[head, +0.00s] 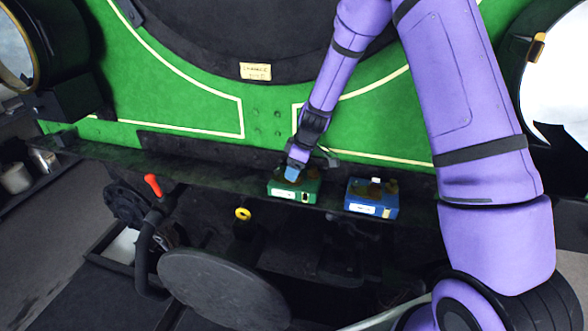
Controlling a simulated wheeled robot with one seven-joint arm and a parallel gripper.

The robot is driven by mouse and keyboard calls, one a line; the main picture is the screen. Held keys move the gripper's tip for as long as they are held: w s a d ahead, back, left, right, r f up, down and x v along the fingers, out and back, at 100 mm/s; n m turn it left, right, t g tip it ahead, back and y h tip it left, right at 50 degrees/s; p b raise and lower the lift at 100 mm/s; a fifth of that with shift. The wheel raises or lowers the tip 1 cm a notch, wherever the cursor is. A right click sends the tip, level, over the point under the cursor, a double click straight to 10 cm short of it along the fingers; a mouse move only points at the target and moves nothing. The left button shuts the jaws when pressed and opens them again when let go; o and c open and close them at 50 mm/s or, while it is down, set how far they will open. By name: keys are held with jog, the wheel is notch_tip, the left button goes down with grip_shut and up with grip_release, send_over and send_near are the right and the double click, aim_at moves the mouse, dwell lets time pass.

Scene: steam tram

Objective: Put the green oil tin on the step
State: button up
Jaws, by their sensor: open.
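The green oil tin (308,196) stands on a dark narrow shelf (226,164) along the green panel of the tram. It has a white label on its front and brass-coloured fittings on top. My gripper (293,172) is right at the tin's top left, pointing down, with a blue part at its tip. It is open. The fingertips overlap the tin's top, and I cannot tell whether they touch it. No other surface is clearly marked as the step.
A blue oil tin (371,198) stands close to the right on the same shelf. Below are a round grey disc (222,291), a red-handled lever (153,186) and a yellow ring (243,214). The shelf left of the green tin is clear.

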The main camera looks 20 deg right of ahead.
jog(key=v, duration=0.6)
jog(key=shift+d+r, duration=0.1)
jog(key=shift+r, duration=0.3)
jog(key=s+d+r+m+t+h, duration=0.1)
jog(key=s+r+m, duration=0.1)
jog(key=s+r, duration=0.65)
jog(key=s+r+m, duration=0.2)
jog(key=s+r, duration=0.3)
jog(key=r, duration=0.6)
jog(key=s+d+r+m+t+h, duration=0.1)
jog(key=s+d+r+m, duration=0.1)
jog(key=s, duration=0.9)
jog(key=s+d+r+m+t, duration=0.1)
jog(key=s+r+m, duration=0.4)
jog(key=s, duration=0.6)
jog(key=shift+s+d+h, duration=0.2)
jog(key=shift+d+h, duration=0.2)
jog(key=shift+d, duration=0.1)
jog(key=shift+r, duration=0.3)
